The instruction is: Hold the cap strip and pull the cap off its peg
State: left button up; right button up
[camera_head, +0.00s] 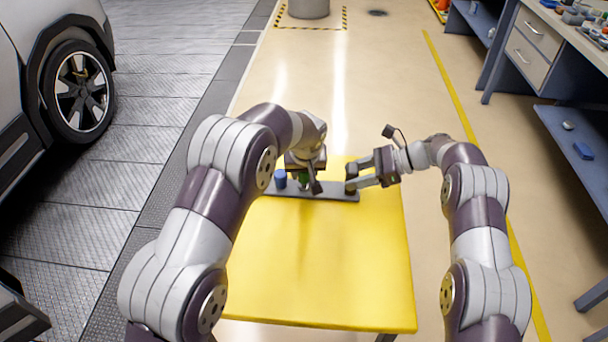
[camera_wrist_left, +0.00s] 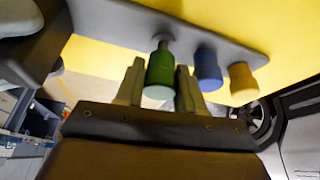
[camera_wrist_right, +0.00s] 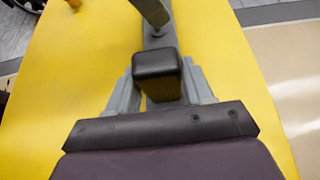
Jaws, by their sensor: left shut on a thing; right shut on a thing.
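The grey cap strip (camera_head: 338,195) lies on the yellow table near its far edge. In the left wrist view the strip (camera_wrist_left: 225,38) carries a green cap (camera_wrist_left: 160,72), a blue cap (camera_wrist_left: 207,68) and an orange-yellow cap (camera_wrist_left: 242,82) in a row. My left gripper (camera_head: 306,182) is shut on the green cap, with one finger on each side. The cap's narrow end is close to the strip; I cannot tell whether it still sits on its peg. My right gripper (camera_head: 354,182) is shut on the black block (camera_wrist_right: 157,62) at the strip's right end.
The yellow table (camera_head: 320,270) is bare in front of the strip. A car (camera_head: 50,70) stands at the left on grey plates. A workbench (camera_head: 560,40) with drawers and small items is at the upper right. A grey drum (camera_head: 308,8) stands far back.

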pick_arm(q)
jog(key=shift+r, duration=1.65)
jog(key=shift+r, duration=2)
pick_arm(e)
jog(key=o, duration=1)
